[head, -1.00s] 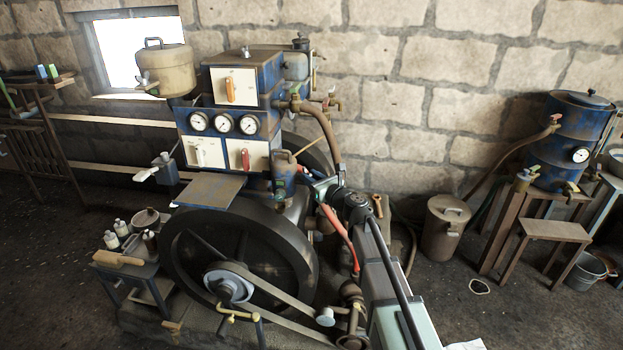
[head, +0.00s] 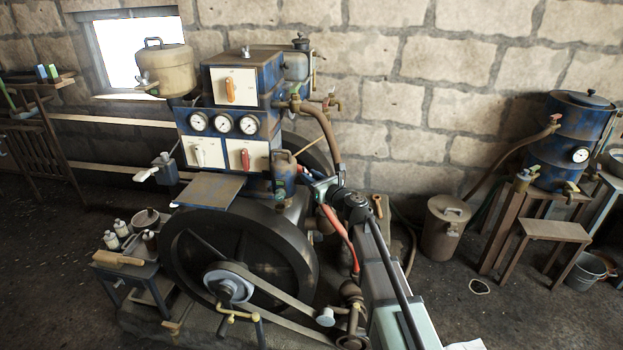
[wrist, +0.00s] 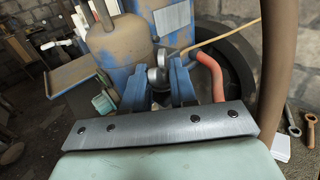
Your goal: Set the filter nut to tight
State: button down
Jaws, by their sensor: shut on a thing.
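A grey metal piece (wrist: 158,76), which looks like the filter nut, sits between my fingertips in the wrist view. My gripper (wrist: 160,68) has its two blue fingers on either side of it, shut on it. The blue canister with a brown domed top (wrist: 115,45) stands just left of the fingers. In the head view this canister (head: 284,175) is at the engine's front right, and my gripper (head: 308,180) reaches to its right side. The nut is too small and hidden there to make out, and I cannot tell its turn setting.
The large dark flywheel (head: 195,265) stands below and left of my gripper. A red hose (wrist: 212,72) runs close right of the fingers, and a thick brown pipe (wrist: 272,60) rises farther right. Wrenches (wrist: 291,124) lie at the right.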

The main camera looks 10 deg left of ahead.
dwell(0.4)
jog(key=c, duration=0.9)
grip_release()
jog(key=shift+s, duration=0.1)
jog(key=v, duration=1.3)
jog(key=shift+s+d, duration=0.25)
jog(key=shift+c, duration=0.2)
